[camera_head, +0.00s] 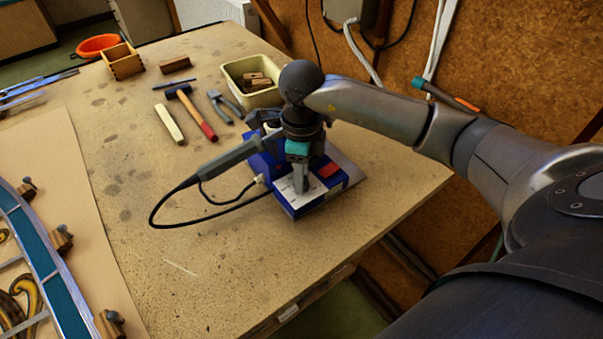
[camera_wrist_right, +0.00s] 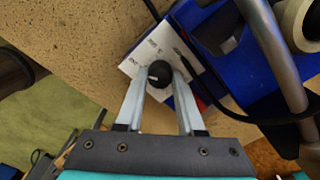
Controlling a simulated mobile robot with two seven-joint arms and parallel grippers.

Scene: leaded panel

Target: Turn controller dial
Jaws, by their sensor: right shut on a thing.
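The controller (camera_head: 289,205) is a blue box with a white label face, standing on the workbench near its right edge. Its black round dial (camera_wrist_right: 159,73) shows in the right wrist view, between the two fingertips. My right gripper (camera_head: 301,187) reaches down from above onto the controller's front face; it also shows in the right wrist view (camera_wrist_right: 160,78), shut on the dial. In the head view the gripper hides the dial. Printing on the white label (camera_wrist_right: 150,50) is too small to read. My left gripper is not in view.
A soldering iron (camera_head: 222,164) rests at the controller, its black cable looping left on the bench (camera_head: 215,260). Behind are a cream bin (camera_head: 252,96), pliers, a red-handled hammer (camera_head: 192,112) and a wooden box. The leaded panel (camera_head: 40,245) lies at left. The bench's front middle is clear.

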